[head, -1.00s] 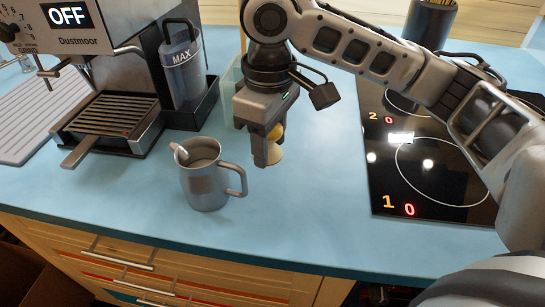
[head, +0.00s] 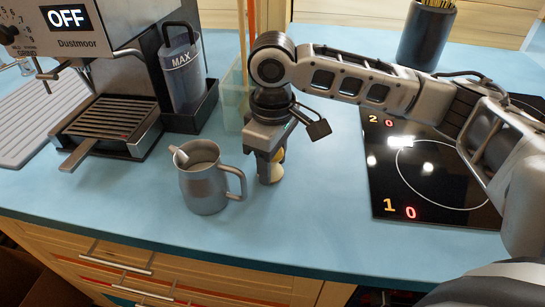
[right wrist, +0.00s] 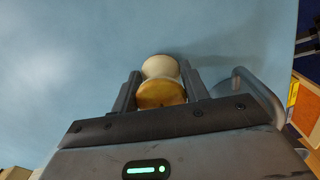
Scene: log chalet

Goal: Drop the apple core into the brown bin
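The apple core (head: 272,175), pale with a yellow-brown end, is between the fingers of my right gripper (head: 268,163), low over the blue counter. In the right wrist view the apple core (right wrist: 160,84) sits between both fingers of the right gripper (right wrist: 160,92), which appear to touch its sides. Whether its lower end touches the counter I cannot tell. A dark brown box-like shape (head: 22,278) shows at the lower left corner, below the counter; I cannot tell if it is the brown bin. My left gripper is not in view.
A metal jug (head: 205,188) stands just left of the right gripper. A coffee machine (head: 110,120) and a translucent green container (head: 233,105) are behind it. A black hob (head: 425,180) lies to the right. The counter's front strip is clear.

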